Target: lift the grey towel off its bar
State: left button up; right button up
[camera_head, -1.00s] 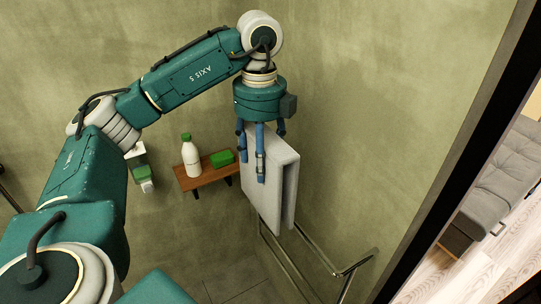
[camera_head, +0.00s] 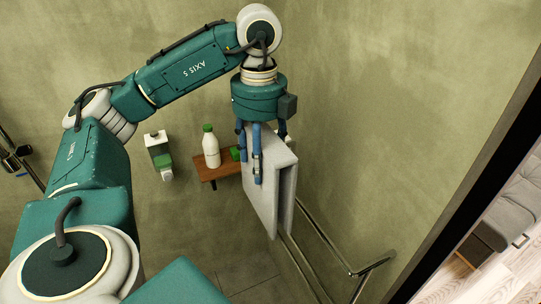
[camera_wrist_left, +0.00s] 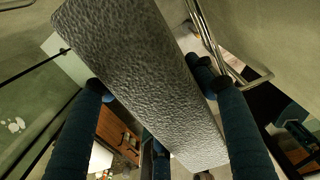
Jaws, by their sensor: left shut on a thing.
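The grey towel (camera_head: 265,195) hangs as a folded slab with two flaps and a gap between them. My left gripper (camera_head: 262,160) points down from above, its blue fingers shut on the towel's upper part. In the left wrist view the towel (camera_wrist_left: 145,80) runs diagonally between my left gripper's dark fingers (camera_wrist_left: 155,125). The metal bar (camera_head: 325,240) shows right of and below the towel. The towel hides part of the bar, and I cannot tell whether they touch. My right gripper is out of view.
A wooden shelf (camera_head: 207,173) left of the towel holds a white bottle with a green cap (camera_head: 211,150) and a green block (camera_head: 235,154). A dispenser (camera_head: 158,150) is on the wall further left. A dark frame edge (camera_head: 470,165) and grey sofa (camera_head: 515,215) are at right.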

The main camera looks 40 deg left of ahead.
pick_arm(q)
jog(key=s, duration=0.1)
jog(key=s+a, duration=0.1)
jog(key=s, duration=0.1)
jog(key=shift+s+a+b, duration=0.25)
jog(key=shift+s+b, duration=0.05)
jog(key=shift+s, duration=0.1)
jog(key=shift+w, duration=0.1)
dwell(0.4)
